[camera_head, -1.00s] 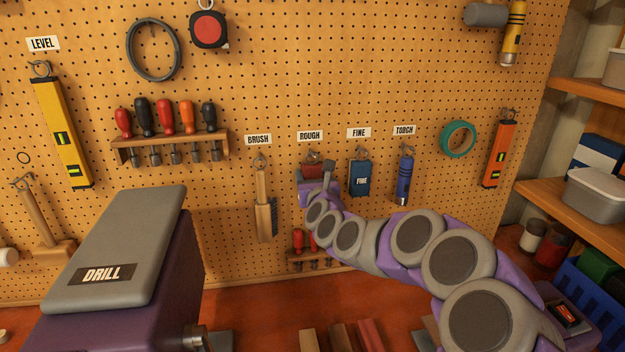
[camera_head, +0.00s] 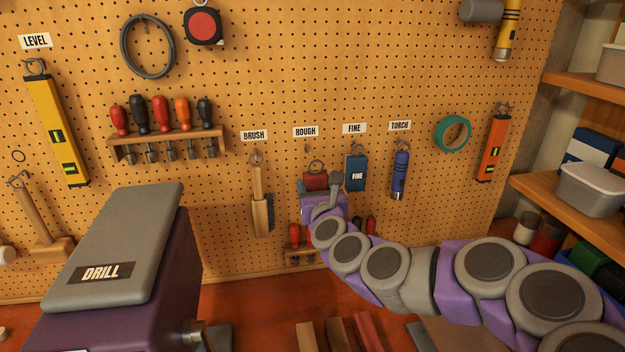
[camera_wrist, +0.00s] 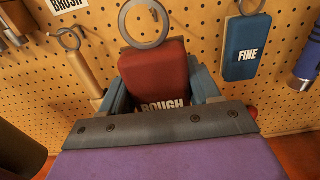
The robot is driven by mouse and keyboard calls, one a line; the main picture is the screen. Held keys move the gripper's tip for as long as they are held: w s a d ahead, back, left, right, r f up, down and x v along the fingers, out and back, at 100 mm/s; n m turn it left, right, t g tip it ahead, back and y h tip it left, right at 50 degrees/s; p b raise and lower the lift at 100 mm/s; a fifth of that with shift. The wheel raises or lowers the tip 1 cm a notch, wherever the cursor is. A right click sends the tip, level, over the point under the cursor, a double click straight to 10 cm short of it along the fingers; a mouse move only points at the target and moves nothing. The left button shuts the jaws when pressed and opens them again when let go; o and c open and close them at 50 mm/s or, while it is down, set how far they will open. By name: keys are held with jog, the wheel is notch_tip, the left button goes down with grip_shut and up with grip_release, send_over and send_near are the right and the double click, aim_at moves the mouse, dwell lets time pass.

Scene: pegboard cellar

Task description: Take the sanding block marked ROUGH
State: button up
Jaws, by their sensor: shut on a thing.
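The dark red sanding block (camera_head: 315,181) is held in my gripper (camera_head: 321,188), below the ROUGH label (camera_head: 305,132) on the pegboard. In the wrist view the red block (camera_wrist: 153,75) shows its ROUGH marking, partly hidden by my gripper's front edge, and a metal ring (camera_wrist: 143,22) at its top. My gripper (camera_wrist: 155,88) is shut on the block, with a finger on either side. In the head view, the peg under the ROUGH label appears bare and the block sits apart from it, lower down.
The blue FINE block (camera_head: 356,174) hangs close to the right of my gripper. The brush (camera_head: 262,205) hangs to the left, and the blue torch (camera_head: 400,175) farther right. Small red-handled tools (camera_head: 295,238) sit in a rack below. A wooden bench (camera_head: 255,315) lies beneath.

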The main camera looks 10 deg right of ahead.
jog(key=s+b, duration=0.5)
jog(key=s, duration=0.3)
jog(key=shift+s, duration=0.2)
dwell(0.3)
jog(key=o, duration=0.6)
jog(key=c, duration=1)
